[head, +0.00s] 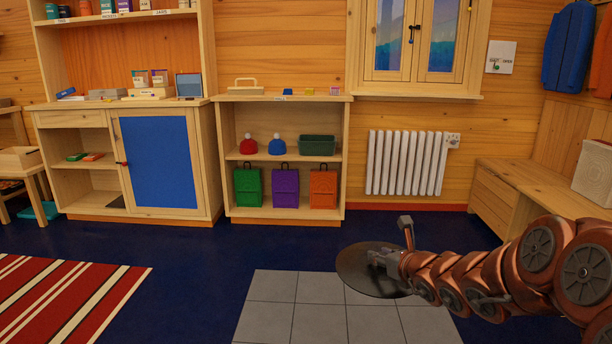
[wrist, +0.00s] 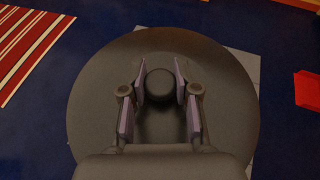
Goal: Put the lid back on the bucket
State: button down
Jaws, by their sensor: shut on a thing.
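The lid (head: 353,276) is a dark round disc with a short knob (wrist: 160,86) at its centre. My gripper (head: 381,259) is shut on the knob, one finger on either side of it, as the wrist view (wrist: 159,84) shows. The lid is held above the floor, over or near the patch of grey tiles. In the wrist view the lid (wrist: 100,100) fills the middle and covers most of what lies under it. I see no bucket in either view.
Grey floor tiles (head: 320,318) lie below the lid on the dark blue floor. A striped rug (head: 60,298) lies at left. Shelves (head: 285,210), a radiator (head: 405,163) and a wooden bench (head: 520,190) line the wall. A red thing (wrist: 307,88) shows at the wrist view's right edge.

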notch_tip(320, 180, up, 39)
jog(key=p, duration=3.8)
jog(key=shift+s+a, duration=0.3)
jog(key=shift+d+f, duration=0.1)
jog(key=shift+a, duration=0.2)
